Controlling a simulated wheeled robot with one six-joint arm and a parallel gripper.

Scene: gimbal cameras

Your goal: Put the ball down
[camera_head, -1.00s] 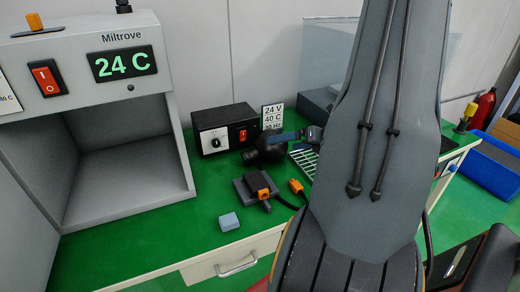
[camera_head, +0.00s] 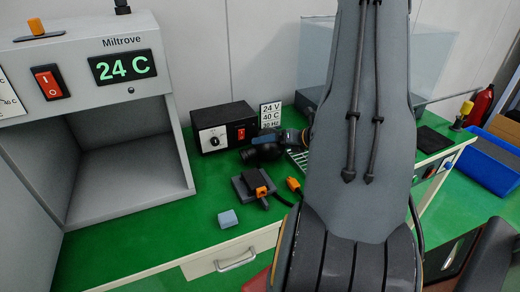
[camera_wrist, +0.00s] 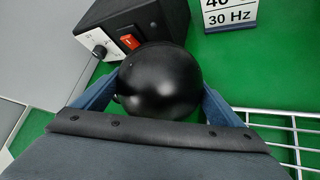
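A glossy black ball (camera_wrist: 160,75) sits between the two blue fingers of my gripper (camera_wrist: 160,92) in the wrist view. The fingers press along its left and right sides, and its lower part is hidden by the gripper body. In the head view my gripper (camera_head: 268,141) and the dark ball (camera_head: 266,152) are by the control box, over or on the green bench (camera_head: 165,240). I cannot tell whether the ball touches the bench.
A black control box (camera_head: 224,128) and a sign (camera_head: 271,115) stand behind. A white wire rack (camera_head: 298,160) is to the right. A dark block with an orange connector (camera_head: 254,186) and a blue cube (camera_head: 227,219) lie in front. The grey chamber (camera_head: 130,165) stands left.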

